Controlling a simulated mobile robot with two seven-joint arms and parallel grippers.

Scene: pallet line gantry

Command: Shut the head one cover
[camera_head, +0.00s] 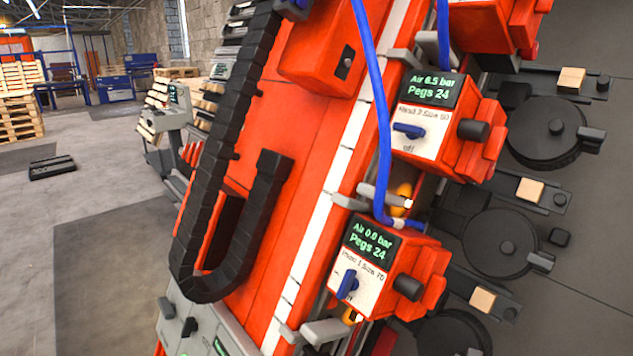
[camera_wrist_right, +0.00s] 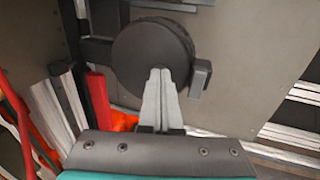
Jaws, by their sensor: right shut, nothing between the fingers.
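The head one unit (camera_head: 370,270) is a red box low in the head view. Its screen reads "Air 0.0 bar Pegs 24", and its label appears to read "Head 1 Size 70". Its blue switch (camera_head: 348,285) stands near upright, and a black knob (camera_head: 407,287) sits on its right side. I cannot tell which part is its cover or how that cover stands. In the right wrist view my right gripper (camera_wrist_right: 160,73) is shut and empty. Its fingertips overlap a dark round disc (camera_wrist_right: 145,50); contact cannot be told. Neither gripper shows in the head view.
Another red unit (camera_head: 435,125) reads "Air 6.5 bar", its blue switch near level. A blue hose (camera_head: 381,120) and black cable chain (camera_head: 215,160) run along the red gantry. Dark discs (camera_head: 500,243) and wooden blocks line the right. Open floor (camera_head: 90,220) lies left.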

